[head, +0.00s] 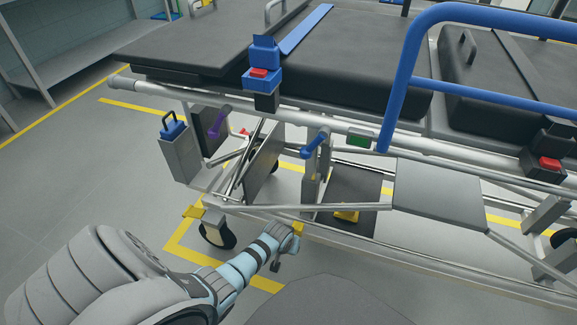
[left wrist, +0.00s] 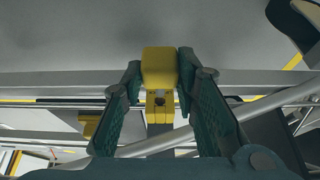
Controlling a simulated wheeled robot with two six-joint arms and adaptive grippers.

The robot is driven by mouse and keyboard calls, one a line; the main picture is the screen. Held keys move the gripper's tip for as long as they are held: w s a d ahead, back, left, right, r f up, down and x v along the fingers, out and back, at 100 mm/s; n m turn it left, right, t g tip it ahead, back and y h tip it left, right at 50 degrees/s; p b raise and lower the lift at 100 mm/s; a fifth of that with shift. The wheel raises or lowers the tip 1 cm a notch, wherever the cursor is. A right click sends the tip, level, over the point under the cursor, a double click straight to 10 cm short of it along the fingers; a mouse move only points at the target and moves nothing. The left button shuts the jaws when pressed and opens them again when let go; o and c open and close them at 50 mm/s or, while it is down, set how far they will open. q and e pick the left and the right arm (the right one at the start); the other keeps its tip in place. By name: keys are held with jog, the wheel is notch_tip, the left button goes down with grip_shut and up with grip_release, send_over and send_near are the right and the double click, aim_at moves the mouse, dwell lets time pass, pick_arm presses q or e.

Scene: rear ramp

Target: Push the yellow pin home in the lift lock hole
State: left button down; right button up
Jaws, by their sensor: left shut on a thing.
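The yellow pin's block-shaped head (left wrist: 160,66) is between the two fingers of my left gripper (left wrist: 158,76) in the left wrist view. The fingers are shut on its sides. Below the head in that view is a narrower yellow part with a dark round spot. In the head view my left gripper (head: 286,243) is at the stretcher's lower front rail, and a bit of the yellow pin (head: 297,228) shows at its tip. The lift lock hole is not clearly visible, so I cannot tell how deep the pin sits. My right gripper is not in view.
The stretcher's lower rail (head: 255,208) runs beside my gripper. A yellow pedal (head: 194,212) sticks out at its left end, above a caster wheel (head: 220,236). A yellow block (head: 346,216) lies further right. A grey panel (head: 437,193) hangs at right. The floor at left is clear.

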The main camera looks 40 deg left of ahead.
pick_arm(q)
jog(key=shift+p, duration=0.5)
dwell(1.0)
jog(key=shift+w, duration=0.2)
jog(key=shift+w+a+b, duration=0.15)
jog(key=shift+w+b, duration=0.15)
jog(key=shift+b, duration=0.05)
jog(key=shift+w+a+b, duration=0.25)
jog(key=shift+w+b, duration=0.2)
jog(key=shift+w, duration=0.2)
jog(key=shift+w+a+b, duration=0.2)
jog(key=shift+w+b, duration=0.25)
jog(key=shift+w, duration=0.2)
jog(key=c, duration=1.2)
grip_release()
jog(key=v, duration=1.2)
